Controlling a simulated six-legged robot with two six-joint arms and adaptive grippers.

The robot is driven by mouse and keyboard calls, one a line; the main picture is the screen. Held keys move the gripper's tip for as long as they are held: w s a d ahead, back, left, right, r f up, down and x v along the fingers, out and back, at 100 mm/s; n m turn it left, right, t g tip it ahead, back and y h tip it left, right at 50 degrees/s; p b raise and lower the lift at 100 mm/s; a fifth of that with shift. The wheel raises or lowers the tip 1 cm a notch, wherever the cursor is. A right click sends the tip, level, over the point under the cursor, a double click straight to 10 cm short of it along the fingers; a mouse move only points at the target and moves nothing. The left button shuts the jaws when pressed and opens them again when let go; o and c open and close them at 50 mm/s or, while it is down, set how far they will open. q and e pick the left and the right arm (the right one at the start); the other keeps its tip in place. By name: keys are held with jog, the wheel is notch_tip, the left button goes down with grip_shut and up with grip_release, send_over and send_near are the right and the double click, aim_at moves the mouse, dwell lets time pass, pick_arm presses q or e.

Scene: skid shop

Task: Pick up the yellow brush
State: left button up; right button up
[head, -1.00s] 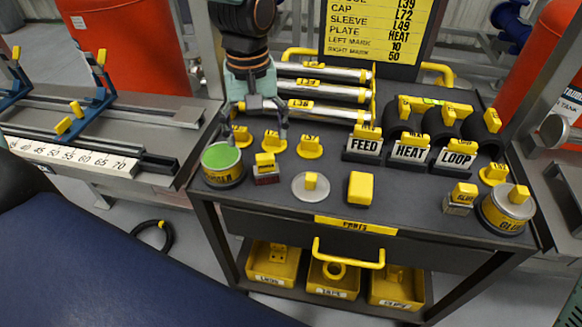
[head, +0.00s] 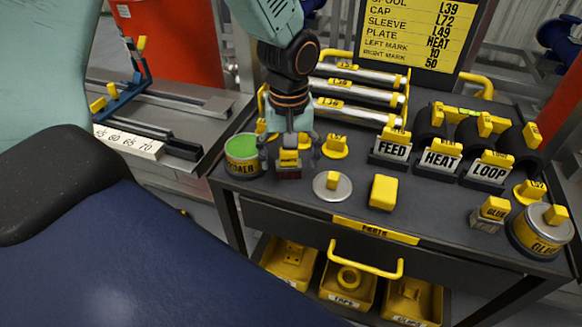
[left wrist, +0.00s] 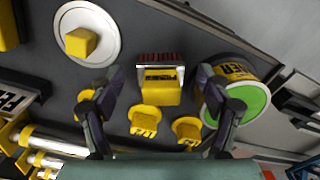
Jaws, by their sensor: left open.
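A small brush-like block (head: 289,158) with a yellow top and a dark red lower part stands on the dark cart top, just right of the green-topped can (head: 242,155). It also shows in the left wrist view (left wrist: 160,88), its red part towards the top. My left gripper (head: 290,163) is above it, pointing down and open. In the left wrist view the two fingers (left wrist: 157,92) stand apart on either side of the block, with gaps visible. My right gripper is not in view.
A round plate (head: 333,186) with a yellow knob and a yellow block (head: 384,192) lie nearby. Yellow-knobbed pieces (head: 335,147) stand close behind the gripper. Blocks marked FEED, HEAT and LOOP (head: 441,160) stand farther right.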

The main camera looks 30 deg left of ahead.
pick_arm(q)
jog(key=shift+w+a+f, duration=0.2)
jog(key=shift+a, duration=0.15)
jog(key=shift+s+d+r, duration=0.15)
jog(key=shift+d+r, duration=0.05)
jog(key=shift+d, duration=0.1)
jog(key=c, duration=0.6)
jog(key=shift+a+f, duration=0.1)
jog(key=shift+a, duration=0.05)
jog(key=shift+c, duration=1.3)
jog(key=c, duration=0.4)
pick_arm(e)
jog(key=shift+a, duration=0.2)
